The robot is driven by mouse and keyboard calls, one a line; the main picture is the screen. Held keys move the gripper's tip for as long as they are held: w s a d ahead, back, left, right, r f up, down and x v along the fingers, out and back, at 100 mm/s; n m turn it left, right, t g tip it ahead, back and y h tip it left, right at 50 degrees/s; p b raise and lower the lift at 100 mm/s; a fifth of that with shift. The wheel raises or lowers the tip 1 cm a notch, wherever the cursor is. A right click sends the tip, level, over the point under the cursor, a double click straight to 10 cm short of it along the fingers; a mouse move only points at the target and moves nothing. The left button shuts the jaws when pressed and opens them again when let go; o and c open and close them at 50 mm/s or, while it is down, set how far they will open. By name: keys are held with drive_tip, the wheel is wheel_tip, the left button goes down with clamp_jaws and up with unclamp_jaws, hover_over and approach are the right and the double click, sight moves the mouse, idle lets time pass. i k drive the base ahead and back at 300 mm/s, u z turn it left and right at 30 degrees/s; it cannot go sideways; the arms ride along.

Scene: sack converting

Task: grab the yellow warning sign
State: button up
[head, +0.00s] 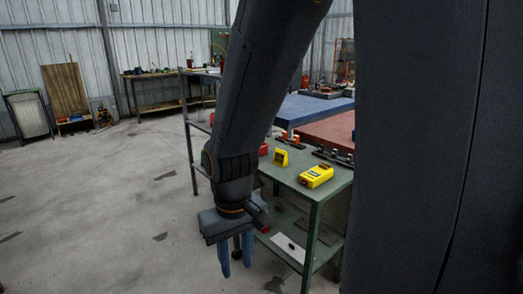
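A small yellow upright piece with a dark mark, which looks like the warning sign (281,158), stands on the green top of a metal cart (290,174). My gripper (236,264) hangs pointing down in front of the cart's left side, lower than its top and apart from the sign. Its two blue fingers are spread with a gap between them, and I see nothing held in it.
A yellow box-shaped device (316,177) lies on the cart, right of the sign. A red item (263,149) is partly hidden behind my arm. Blue (312,108) and dark red (330,130) surfaces stand behind. The concrete floor (90,210) at left is clear.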

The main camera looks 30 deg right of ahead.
sight(280, 159)
drive_tip(key=i, duration=2.55)
drive_tip(key=z, duration=3.2)
